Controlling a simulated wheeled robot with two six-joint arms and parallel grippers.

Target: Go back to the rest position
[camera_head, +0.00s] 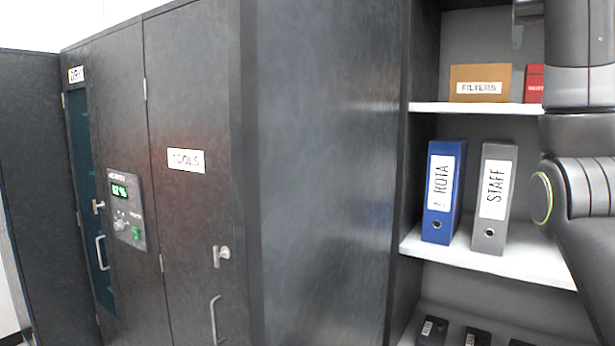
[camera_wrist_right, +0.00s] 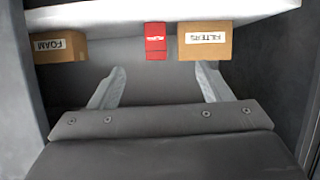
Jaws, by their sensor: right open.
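My right gripper (camera_wrist_right: 160,88) shows in the right wrist view with its two pale fingers spread wide apart. It is open, and nothing is between the fingers. A tan box labelled FILTERS (camera_wrist_right: 205,40), a red box (camera_wrist_right: 156,42) and a tan box labelled FOAM (camera_wrist_right: 58,47) appear beyond the fingers, against a white shelf (camera_wrist_right: 120,17). My right arm (camera_head: 580,130) crosses the right edge of the head view, in front of the open shelves. My left gripper is not in view.
The head view shows a FILTERS box (camera_head: 480,83) and a red box (camera_head: 534,84) on the upper shelf (camera_head: 470,107). A blue ROTA binder (camera_head: 443,190) and grey STAFF binder (camera_head: 494,198) stand below. A dark TOOLS cabinet (camera_head: 190,120) with a handle (camera_head: 215,320) fills the left.

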